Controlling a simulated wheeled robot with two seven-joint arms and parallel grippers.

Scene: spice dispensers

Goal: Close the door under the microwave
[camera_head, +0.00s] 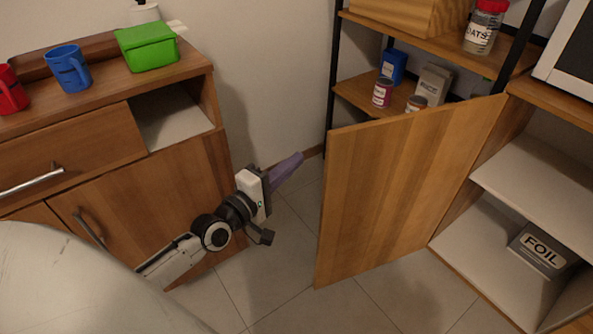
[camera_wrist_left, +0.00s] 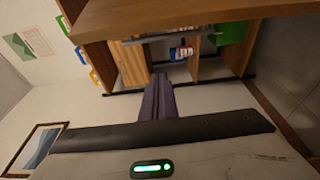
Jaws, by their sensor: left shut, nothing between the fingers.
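The wooden door (camera_head: 405,185) stands wide open in the head view, swung out from the low cabinet (camera_head: 515,170) on the right. Part of the white microwave (camera_head: 572,50) shows on top of that cabinet at the right edge. My left gripper (camera_head: 298,159) is shut and empty, its purple fingers pointing up and right, to the left of the door's free edge and apart from it in the picture. In the left wrist view the shut fingers (camera_wrist_left: 158,97) point at shelving, and a wooden panel crosses the top; I cannot tell whether it is the door. My right gripper is not in view.
A box marked FOIL (camera_head: 543,250) sits inside the open cabinet. A shelf rack (camera_head: 358,95) with jars and boxes stands behind the door. A wooden cabinet (camera_head: 150,195) with cups and a green box (camera_head: 147,46) is at left. Tiled floor (camera_head: 300,270) is clear between.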

